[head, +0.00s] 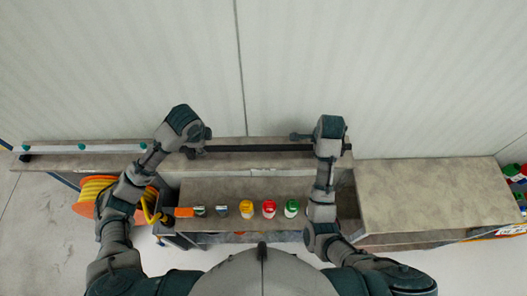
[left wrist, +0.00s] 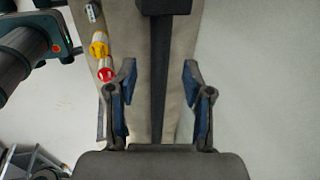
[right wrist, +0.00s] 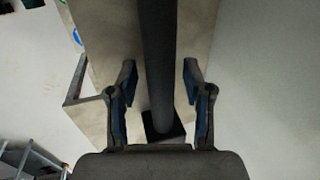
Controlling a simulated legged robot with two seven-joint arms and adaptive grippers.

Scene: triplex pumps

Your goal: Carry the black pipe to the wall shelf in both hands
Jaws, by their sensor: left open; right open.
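The black pipe (head: 250,148) lies along the upper wall shelf (head: 85,160), against the wall in the head view. My left gripper (head: 195,149) is at the pipe's left part. In the left wrist view the pipe (left wrist: 159,80) runs between the two spread fingers (left wrist: 160,95), apart from both. My right gripper (head: 305,136) is at the pipe's right part. In the right wrist view the pipe (right wrist: 159,70) passes between the open fingers (right wrist: 160,95), and a dark square block (right wrist: 163,128) shows beneath it.
A lower shelf holds a yellow-capped bottle (head: 247,209), a red-capped bottle (head: 269,208), a green-capped bottle (head: 291,208) and small items. A white pipe with green fittings (head: 82,148) lies at left. An orange hose reel (head: 92,197) hangs below. The right counter (head: 430,190) is bare.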

